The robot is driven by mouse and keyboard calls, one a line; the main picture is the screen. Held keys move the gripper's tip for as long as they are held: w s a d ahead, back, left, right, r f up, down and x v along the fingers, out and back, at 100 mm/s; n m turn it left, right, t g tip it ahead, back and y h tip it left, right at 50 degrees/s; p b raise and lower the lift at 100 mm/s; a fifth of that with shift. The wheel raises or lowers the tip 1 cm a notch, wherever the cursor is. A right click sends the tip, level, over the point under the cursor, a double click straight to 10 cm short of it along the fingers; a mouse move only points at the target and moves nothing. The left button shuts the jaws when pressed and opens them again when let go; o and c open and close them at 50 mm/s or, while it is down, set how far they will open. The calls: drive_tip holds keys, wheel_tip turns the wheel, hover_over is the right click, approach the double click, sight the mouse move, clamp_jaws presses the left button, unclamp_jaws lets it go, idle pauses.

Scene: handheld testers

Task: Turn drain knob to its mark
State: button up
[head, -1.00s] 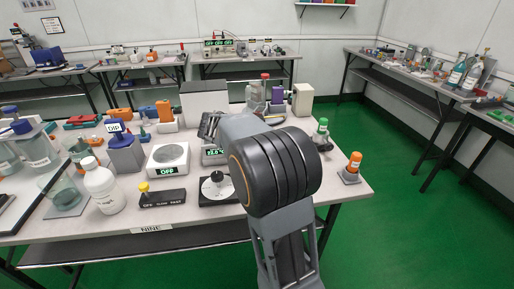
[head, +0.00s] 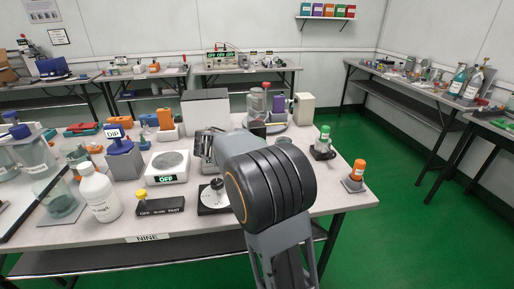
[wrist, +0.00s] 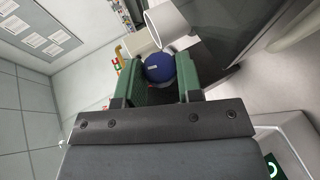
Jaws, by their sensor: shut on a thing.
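A round dark blue knob (wrist: 157,68) with a small white mark shows in the wrist view, between the two green finger pads of my gripper (wrist: 160,84). The pads touch its sides, and my gripper is shut on it. A white tube end (wrist: 166,24) and a large dark, glassy surface (wrist: 225,35) lie just beyond the knob. In the head view my gripper (head: 207,145) is partly seen behind my arm, above the middle of the bench. My arm hides the knob there. I cannot make out a target mark for the knob.
The bench (head: 250,226) is crowded on the left with a white bottle (head: 99,193), a white plate device (head: 168,168) and a black-knobbed dial (head: 215,194). A clear vessel (head: 257,102) stands behind my arm. An orange-capped item (head: 357,170) sits at the right edge.

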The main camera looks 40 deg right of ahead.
drive_tip(key=o, duration=0.9)
drive_tip(key=p+v, duration=0.2)
drive_tip(key=v, duration=1.2)
drive_tip(key=shift+f+p, duration=0.1)
drive_tip(key=shift+p, duration=0.2)
